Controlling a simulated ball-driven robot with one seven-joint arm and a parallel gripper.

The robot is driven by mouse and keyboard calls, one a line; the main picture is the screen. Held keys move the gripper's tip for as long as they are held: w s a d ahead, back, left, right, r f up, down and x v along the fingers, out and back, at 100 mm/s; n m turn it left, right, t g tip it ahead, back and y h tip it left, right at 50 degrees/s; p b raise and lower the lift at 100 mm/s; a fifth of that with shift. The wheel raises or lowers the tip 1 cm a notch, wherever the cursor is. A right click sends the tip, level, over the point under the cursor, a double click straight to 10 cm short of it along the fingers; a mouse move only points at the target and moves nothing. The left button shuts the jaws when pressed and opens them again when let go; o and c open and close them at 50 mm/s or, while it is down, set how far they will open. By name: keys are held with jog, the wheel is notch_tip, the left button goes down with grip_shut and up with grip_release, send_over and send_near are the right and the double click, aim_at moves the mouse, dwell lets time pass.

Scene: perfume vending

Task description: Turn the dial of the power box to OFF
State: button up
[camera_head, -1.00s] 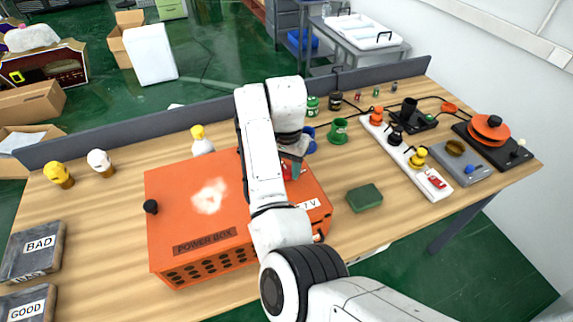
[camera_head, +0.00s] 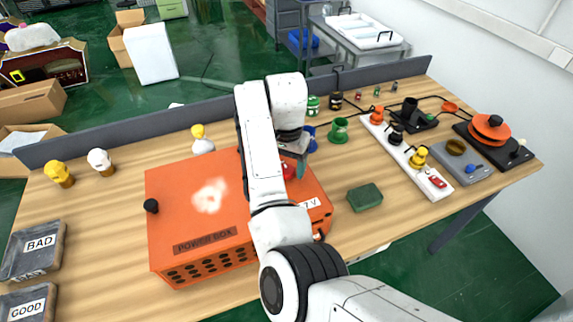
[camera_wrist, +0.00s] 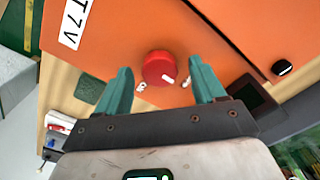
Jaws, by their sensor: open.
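The orange power box (camera_head: 168,212) stands on the wooden table, its front edge marked "POWER BOX". Its red dial (camera_wrist: 160,69) shows in the wrist view with a white pointer mark at its lower right and small white lettering below on both sides. In the head view the dial (camera_head: 288,171) is mostly hidden behind my arm. My gripper (camera_wrist: 165,80) is open, with one teal finger on each side of the dial. A gap shows between the dial and each finger. I cannot tell how far above the lid the fingertips are.
A black knob (camera_head: 151,206) stands on the box's left side. A green block (camera_head: 365,197) lies to the right of the box. A white power strip (camera_head: 405,154) with coloured plugs lies further right. A white-based bulb (camera_head: 202,141) stands behind the box.

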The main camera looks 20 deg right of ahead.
notch_tip(320, 180, up, 10)
jog(key=shift+r, duration=0.2)
dwell(0.5)
jog(key=s+d+f+n+t+h, duration=0.3)
jog(key=s+d+f, duration=0.85)
jog(key=d, duration=0.25)
jog(key=s+a+f+n+t+y, duration=0.1)
jog(key=s+a+f+n, duration=0.15)
jog(key=s, duration=0.55)
jog(key=s+a+f+n+t+y, duration=0.1)
jog(key=s+a+f+n+y, duration=0.2)
jog(key=s, duration=0.5)
jog(key=s+f+g+h+b, duration=0.1)
jog(key=s+f+g+b, duration=0.3)
jog(key=s+f, duration=0.6)
jog(key=shift+s+f+b, duration=0.25)
jog(key=shift+s+b, duration=0.35)
jog(key=shift+b, duration=0.05)
